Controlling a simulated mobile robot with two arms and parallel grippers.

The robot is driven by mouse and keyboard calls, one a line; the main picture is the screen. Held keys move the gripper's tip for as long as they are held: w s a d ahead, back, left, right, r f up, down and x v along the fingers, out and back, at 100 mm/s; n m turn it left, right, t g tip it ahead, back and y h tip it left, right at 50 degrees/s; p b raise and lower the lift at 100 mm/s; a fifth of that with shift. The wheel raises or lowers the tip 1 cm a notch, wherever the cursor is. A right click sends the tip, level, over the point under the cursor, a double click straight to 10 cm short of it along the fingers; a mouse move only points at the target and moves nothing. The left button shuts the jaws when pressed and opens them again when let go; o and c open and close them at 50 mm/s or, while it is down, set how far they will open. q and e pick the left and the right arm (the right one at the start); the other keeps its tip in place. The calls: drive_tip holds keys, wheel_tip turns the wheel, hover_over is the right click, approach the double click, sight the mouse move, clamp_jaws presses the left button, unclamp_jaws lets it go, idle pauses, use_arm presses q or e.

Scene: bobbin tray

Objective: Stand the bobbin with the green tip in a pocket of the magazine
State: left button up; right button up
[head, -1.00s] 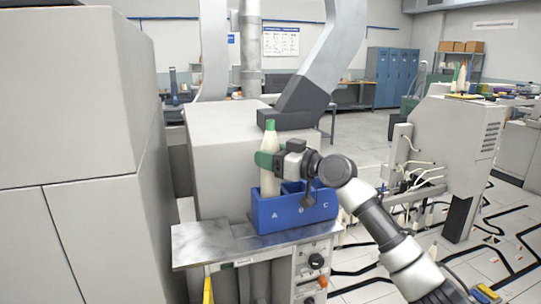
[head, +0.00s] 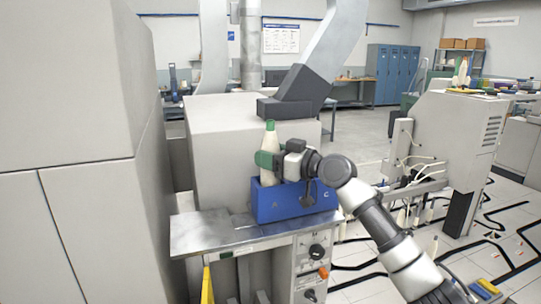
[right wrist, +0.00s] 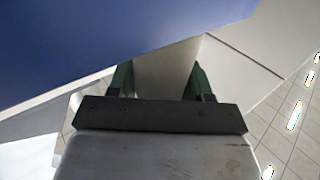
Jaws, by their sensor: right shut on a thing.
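The bobbin (head: 270,176) is cream-coloured with a green tip (head: 270,126) and stands upright. The blue magazine (head: 290,208), marked with letters, sits on a metal shelf. The bobbin's lower end is hidden behind the magazine's front wall at the left pocket, by the letter A. I cannot tell whether it touches the pocket floor. In the right wrist view, the two green fingers (right wrist: 160,82) flank a pale surface. My left gripper is not in view.
The metal shelf (head: 205,232) has bare room left of the magazine. A grey machine housing (head: 225,150) stands close behind. A tall grey cabinet (head: 75,120) fills the left side. Knobs sit below the shelf.

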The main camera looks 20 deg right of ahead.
drive_tip(key=shift+f+b, duration=0.55)
drive_tip(key=shift+f, duration=0.15)
drive_tip(key=o, duration=1)
drive_tip(key=shift+o, duration=0.2)
drive_tip(key=shift+f, duration=0.1)
drive_tip(key=b+v, duration=0.4)
drive_tip(key=v, duration=0.7)
